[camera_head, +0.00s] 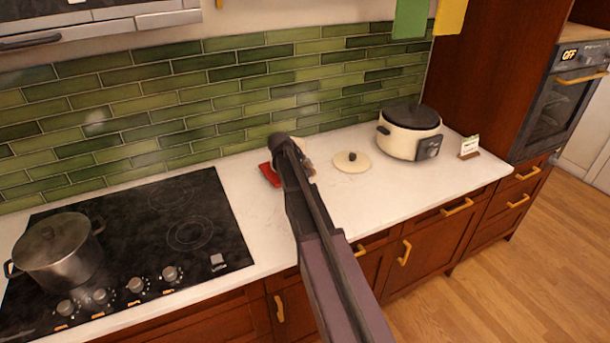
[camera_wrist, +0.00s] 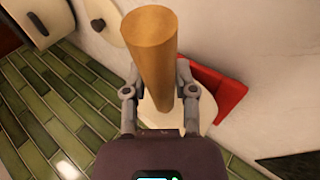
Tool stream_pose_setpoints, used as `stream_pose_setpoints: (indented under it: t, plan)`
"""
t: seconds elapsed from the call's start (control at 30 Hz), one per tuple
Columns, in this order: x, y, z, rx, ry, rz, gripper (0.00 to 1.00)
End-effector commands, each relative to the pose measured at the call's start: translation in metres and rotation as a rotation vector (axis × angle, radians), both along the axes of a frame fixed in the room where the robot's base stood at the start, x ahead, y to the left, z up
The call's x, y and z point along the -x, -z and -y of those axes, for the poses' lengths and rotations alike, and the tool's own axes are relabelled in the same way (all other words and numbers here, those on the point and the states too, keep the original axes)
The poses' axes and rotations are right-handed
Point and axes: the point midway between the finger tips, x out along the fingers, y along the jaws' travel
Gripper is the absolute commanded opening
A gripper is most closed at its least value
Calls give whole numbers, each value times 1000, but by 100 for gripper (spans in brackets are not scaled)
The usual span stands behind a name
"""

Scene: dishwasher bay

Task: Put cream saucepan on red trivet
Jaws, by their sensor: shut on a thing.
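The cream saucepan (camera_wrist: 178,120) shows in the wrist view below its thick wooden handle (camera_wrist: 150,45). My gripper (camera_wrist: 158,82) is shut on this handle, one finger on each side. The red trivet (camera_wrist: 222,90) lies on the white counter; the saucepan's cream body overlaps its near left part in this view. I cannot tell whether the pan touches the trivet or hangs above it. In the head view a red corner of the trivet (camera_head: 268,174) shows left of my gripper (camera_head: 281,140); my arm hides most of the saucepan there.
A cream lid (camera_head: 352,162) with a dark knob lies on the counter to the right. A cream slow cooker (camera_head: 408,136) stands beyond it, near a small card. The black hob (camera_head: 190,200) with a steel pot (camera_head: 58,252) is at left. Green tiled wall stands behind.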

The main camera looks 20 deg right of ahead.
Motion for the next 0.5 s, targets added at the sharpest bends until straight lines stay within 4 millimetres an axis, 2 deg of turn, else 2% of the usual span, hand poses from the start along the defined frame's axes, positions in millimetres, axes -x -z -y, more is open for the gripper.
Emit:
stream_pose_setpoints:
  t: [0.07, 0.3, 0.5]
  plan:
    - [-11, 1, -1, 1, -1, 3, 0]
    - [-7, 23, 0, 2, 0, 3, 0]
    - [-7, 34, 0, 1, 0, 2, 0]
